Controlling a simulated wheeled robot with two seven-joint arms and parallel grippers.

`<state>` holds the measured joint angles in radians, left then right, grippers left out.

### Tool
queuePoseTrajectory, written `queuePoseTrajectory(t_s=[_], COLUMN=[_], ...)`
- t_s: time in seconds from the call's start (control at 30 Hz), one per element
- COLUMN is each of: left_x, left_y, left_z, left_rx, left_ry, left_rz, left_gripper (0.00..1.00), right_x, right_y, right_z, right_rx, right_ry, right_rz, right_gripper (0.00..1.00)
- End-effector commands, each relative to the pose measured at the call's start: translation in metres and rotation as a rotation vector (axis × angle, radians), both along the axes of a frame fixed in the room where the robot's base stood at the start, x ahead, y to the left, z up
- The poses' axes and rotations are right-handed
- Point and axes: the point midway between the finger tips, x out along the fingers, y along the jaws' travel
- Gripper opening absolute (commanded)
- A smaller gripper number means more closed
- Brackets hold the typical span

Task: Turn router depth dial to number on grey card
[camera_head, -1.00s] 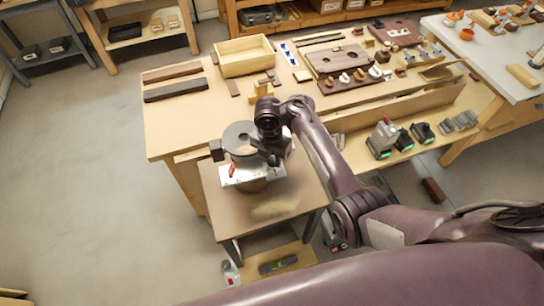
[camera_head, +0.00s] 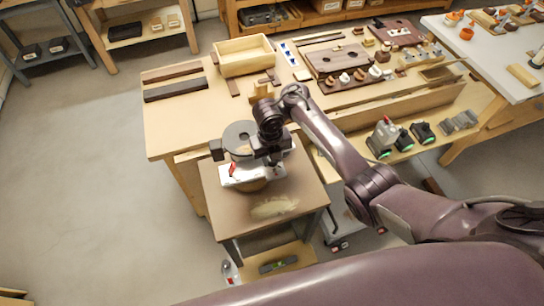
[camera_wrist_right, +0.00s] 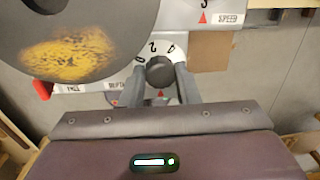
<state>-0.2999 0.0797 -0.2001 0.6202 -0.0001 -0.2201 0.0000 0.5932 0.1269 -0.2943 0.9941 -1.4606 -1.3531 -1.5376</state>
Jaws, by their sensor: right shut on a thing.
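The router (camera_head: 238,136) stands on the small brown-topped table, with a round grey top and a white front plate (camera_head: 238,176). In the right wrist view the dark depth dial (camera_wrist_right: 160,72) sits on a white face with black numbers around it, among them a 2. A red pointer mark lies just below the dial, and a "DEPTH" label is to its left. My right gripper (camera_wrist_right: 161,88) has a finger on each side of the dial and is shut on it. It also shows over the router in the head view (camera_head: 270,158). I cannot make out a grey card. My left gripper is not in view.
A red lever (camera_wrist_right: 42,89) and a second dial marked "SPEED" (camera_wrist_right: 229,18) are on the router near my gripper. The wooden workbench (camera_head: 180,125) behind holds a wooden box (camera_head: 245,68) and several small parts. The floor at left is clear.

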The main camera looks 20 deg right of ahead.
Motion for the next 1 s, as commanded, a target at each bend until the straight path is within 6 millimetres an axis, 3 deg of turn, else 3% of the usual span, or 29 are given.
queuePoseTrajectory(t_s=[0.7,0.73,0.8,1.0], left_x=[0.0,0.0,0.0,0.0], left_y=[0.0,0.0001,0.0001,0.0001], left_z=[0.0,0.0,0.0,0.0], left_rx=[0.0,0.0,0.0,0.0], left_ry=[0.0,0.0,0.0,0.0], left_rz=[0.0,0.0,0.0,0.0], left_gripper=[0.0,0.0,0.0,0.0], right_x=[-0.0002,-0.0002,-0.0002,-0.0001], right_y=[-0.0004,-0.0004,-0.0004,-0.0002], right_z=[-0.0001,-0.0001,-0.0001,-0.0001], right_rx=[-0.001,-0.001,-0.001,0.0], right_ry=[0.001,0.001,0.001,0.001], right_rz=[0.08,0.08,0.08,0.079], right_gripper=[0.06,0.3,0.38,0.38])
